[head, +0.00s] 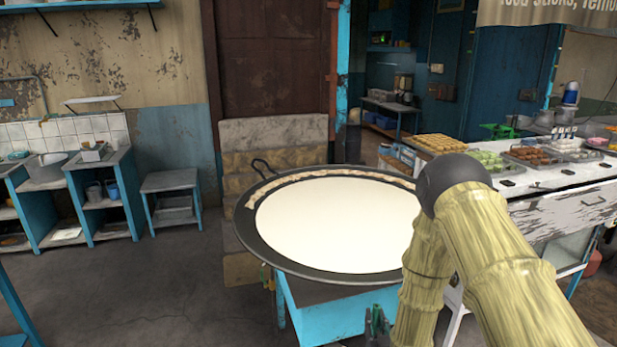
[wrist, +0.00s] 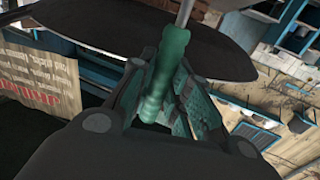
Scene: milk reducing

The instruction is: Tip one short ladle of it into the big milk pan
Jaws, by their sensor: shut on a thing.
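The big milk pan (head: 338,225) is a wide dark pan, filled with white milk and with a tan crust along its far rim. It stands on a blue stand in the middle of the head view. In the wrist view my gripper (wrist: 160,88) is shut around a green handle (wrist: 172,50), apparently the ladle's, with a thin metal shaft leading up out of the picture. The ladle's bowl is out of view, so I cannot tell what it holds. In the head view my arm is right of the pan, and its end is largely hidden near the bottom edge.
A white counter (head: 560,180) with trays of sweets stands right of the pan. A low brick wall (head: 270,150) is behind it. Blue shelves (head: 105,200) and a small blue table (head: 170,183) stand at left. The floor at front left is clear.

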